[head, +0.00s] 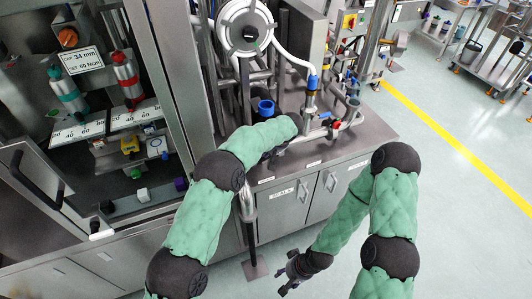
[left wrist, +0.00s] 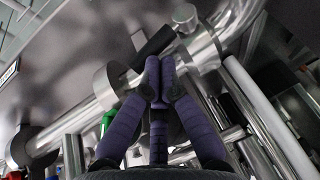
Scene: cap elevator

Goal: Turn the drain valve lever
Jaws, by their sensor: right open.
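In the left wrist view, a black lever (left wrist: 152,48), most likely the drain valve lever, slants above a shiny metal pipe (left wrist: 85,115). A round metal valve part (left wrist: 108,85) sits at its lower left. The purple-padded fingertips of my left gripper (left wrist: 159,70) are together just below the lever. No lever shows between them; whether they touch it I cannot tell. In the head view the left hand is mostly hidden among the pipes beyond the green forearm. My right gripper (head: 290,275) is open and empty, low over the floor in front of the cabinet.
A steel cabinet (head: 290,200) carries the pipework, with a blue cup-like part (head: 266,108) and a red-marked fitting (head: 336,125) on top. A glazed machine with two bottles (head: 127,78) stands left. The floor (head: 455,200) at right is clear.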

